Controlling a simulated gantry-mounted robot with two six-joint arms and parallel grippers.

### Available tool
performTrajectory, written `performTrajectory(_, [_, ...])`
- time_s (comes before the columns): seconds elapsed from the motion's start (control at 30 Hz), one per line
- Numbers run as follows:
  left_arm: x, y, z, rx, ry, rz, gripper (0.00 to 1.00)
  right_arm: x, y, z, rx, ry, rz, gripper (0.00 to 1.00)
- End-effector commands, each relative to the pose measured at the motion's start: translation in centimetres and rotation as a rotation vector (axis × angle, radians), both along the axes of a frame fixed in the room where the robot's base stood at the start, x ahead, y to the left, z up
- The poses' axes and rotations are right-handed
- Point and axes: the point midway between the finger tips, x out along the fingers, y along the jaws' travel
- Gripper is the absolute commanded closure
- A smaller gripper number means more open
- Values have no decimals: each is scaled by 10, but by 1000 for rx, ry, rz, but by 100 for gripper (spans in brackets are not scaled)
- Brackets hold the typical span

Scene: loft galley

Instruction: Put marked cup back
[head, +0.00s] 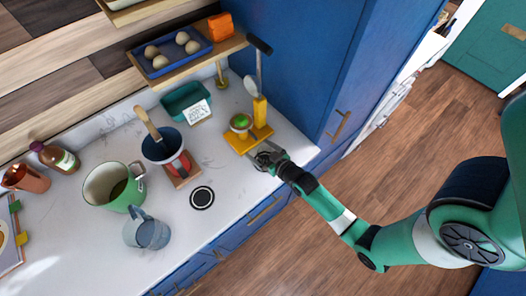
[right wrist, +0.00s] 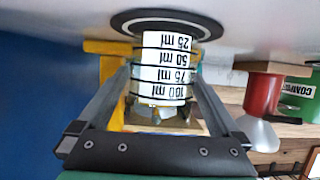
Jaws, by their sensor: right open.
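The marked cup (right wrist: 165,70) has white bands reading 25, 50, 75 and 100 ml, and appears upside down in the right wrist view. It stands on a dark round disc (right wrist: 125,22) on the counter. My right gripper (head: 266,160) is open, with one finger on each side of the cup; I cannot tell whether they touch it. In the head view the gripper is in front of the yellow stand (head: 240,143), and the cup is mostly hidden there. My left gripper is not in view.
A yellow post (head: 260,110) rises behind. The counter front right of the disc is clear.

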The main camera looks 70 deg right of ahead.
Motion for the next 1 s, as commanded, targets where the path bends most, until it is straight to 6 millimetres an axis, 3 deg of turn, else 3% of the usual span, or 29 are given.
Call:
performTrajectory(0.17, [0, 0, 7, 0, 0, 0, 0, -15, 9, 10, 0, 1, 0, 0])
performTrajectory(0.4, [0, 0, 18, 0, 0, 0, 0, -64, 35, 31, 2, 3, 0, 0])
performTrajectory(0.6, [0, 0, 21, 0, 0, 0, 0, -92, 51, 44, 1, 0, 0, 0])
performTrajectory(1.0, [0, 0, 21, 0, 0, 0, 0, -98, 54, 47, 0, 0, 0, 0])
